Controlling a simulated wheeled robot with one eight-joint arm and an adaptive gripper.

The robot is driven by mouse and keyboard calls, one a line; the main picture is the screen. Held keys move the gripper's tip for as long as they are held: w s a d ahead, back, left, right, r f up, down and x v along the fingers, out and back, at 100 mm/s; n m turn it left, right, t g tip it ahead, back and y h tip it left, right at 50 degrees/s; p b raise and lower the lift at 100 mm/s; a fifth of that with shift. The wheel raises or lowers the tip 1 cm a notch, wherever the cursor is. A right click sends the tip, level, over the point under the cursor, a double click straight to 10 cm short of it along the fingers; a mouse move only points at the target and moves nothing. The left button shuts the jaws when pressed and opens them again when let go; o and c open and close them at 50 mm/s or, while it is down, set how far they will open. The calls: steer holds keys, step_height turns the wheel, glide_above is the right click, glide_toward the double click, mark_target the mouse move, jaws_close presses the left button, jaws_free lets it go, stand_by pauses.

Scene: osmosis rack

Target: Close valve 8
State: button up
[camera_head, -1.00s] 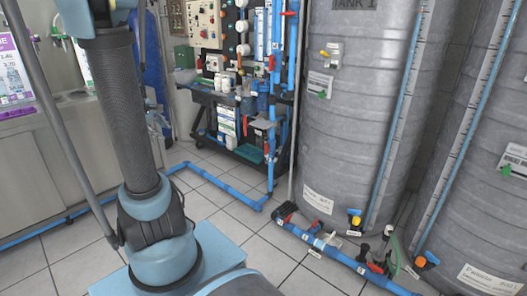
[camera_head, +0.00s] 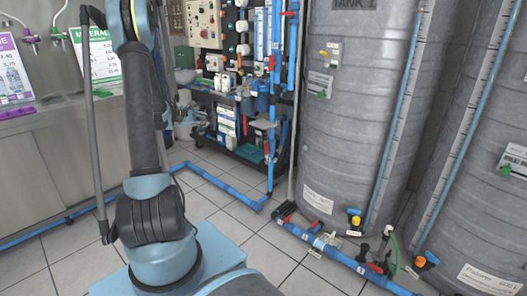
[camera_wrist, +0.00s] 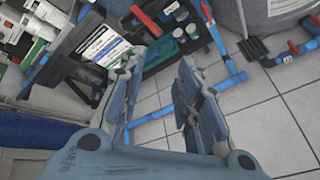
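No number label is readable, so I cannot tell which valve is valve 8. Another red handle (camera_head: 290,14) is on the upright pipes by the rack. In the wrist view, a red valve handle (camera_wrist: 294,47) is on a blue pipe at the upper right. My gripper (camera_wrist: 161,63) is open and empty, pointing down toward the floor and the rack's lower shelf, apart from any valve.
The osmosis rack (camera_head: 215,85) stands at the back, with bottles on its shelf. A large grey tank (camera_head: 350,140) stands right of it. A blue pipe (camera_head: 225,187) runs along the tiled floor. A metal counter (camera_head: 50,170) is at the left.

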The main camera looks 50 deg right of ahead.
steer(key=d+f+n+g+h, duration=0.1)
steer(key=d+f+n+h, duration=0.25)
steer(key=d+f, duration=1.05)
steer(key=s+d+f+n+h, duration=0.1)
steer(key=s+d+f+n, duration=0.1)
steer(key=s+d+f, duration=0.2)
steer(key=s+d+f+n+h, duration=0.1)
steer(key=s+d+f+n, duration=0.2)
steer(key=f, duration=0.7)
steer(key=shift+s+d+f, duration=0.4)
steer(key=shift+s+d, duration=0.1)
steer(key=shift+d, duration=0.2)
